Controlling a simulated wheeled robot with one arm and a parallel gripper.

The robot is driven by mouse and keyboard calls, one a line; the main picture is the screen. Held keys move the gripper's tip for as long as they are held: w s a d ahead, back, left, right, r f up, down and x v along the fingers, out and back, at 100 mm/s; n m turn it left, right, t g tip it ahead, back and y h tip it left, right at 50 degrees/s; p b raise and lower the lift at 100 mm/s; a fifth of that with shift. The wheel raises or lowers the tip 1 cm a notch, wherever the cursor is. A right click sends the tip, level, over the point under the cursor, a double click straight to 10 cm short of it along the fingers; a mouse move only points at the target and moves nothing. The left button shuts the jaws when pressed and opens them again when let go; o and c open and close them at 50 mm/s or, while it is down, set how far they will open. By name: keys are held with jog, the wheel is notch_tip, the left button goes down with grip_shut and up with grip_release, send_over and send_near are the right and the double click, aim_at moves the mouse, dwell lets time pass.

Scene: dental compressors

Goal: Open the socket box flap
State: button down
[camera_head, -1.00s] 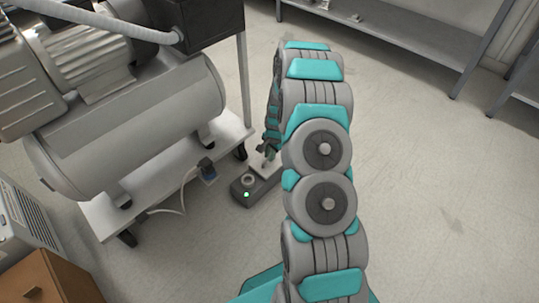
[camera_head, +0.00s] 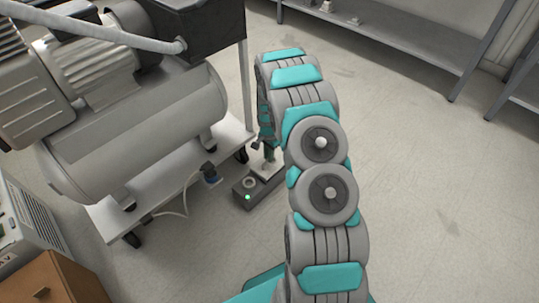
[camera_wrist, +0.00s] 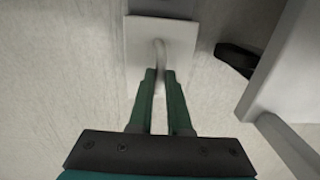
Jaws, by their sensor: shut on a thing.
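The socket box (camera_head: 246,201) is a dark grey block on the floor, with a lit green lamp and a round socket on top. Its pale flap (camera_head: 268,170) is at the far end, partly hidden by my gripper and arm. In the wrist view the flap (camera_wrist: 140,38) is a pale plate with a thin curved handle (camera_wrist: 160,52). My gripper (camera_wrist: 159,80) is shut on this handle, with a green finger on each side. In the head view my gripper (camera_head: 268,152) is just above the flap. The flap's exact tilt is hard to tell.
A compressor with a grey tank (camera_head: 140,135) stands on a white wheeled cart (camera_head: 150,190) left of the box, close to my gripper. A brown cabinet (camera_head: 60,285) stands lower left. The floor at right is clear.

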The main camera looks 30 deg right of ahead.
aim_at(262, 160)
jog(key=shift+w+a+r+g+h+b, duration=0.1)
jog(key=shift+w+g+h+b, duration=0.1)
jog(key=shift+w+g+b, duration=0.3)
jog(key=shift+w+a+r+g+h+b, duration=0.1)
jog(key=shift+w+g+h+b, duration=0.1)
jog(key=shift+w+g+b, duration=0.3)
jog(key=shift+a+r+g+b, duration=0.1)
jog(key=shift+r+g+b, duration=0.2)
jog(key=shift+b, duration=0.1)
jog(key=c, duration=0.9)
grip_release()
jog(key=shift+a, duration=0.1)
jog(key=shift+o, duration=0.2)
jog(key=shift+r, duration=0.1)
notch_tip(262, 160, up, 7)
jog(key=w, duration=0.1)
jog(key=shift+w+a+r, duration=0.2)
jog(key=shift+a, duration=0.05)
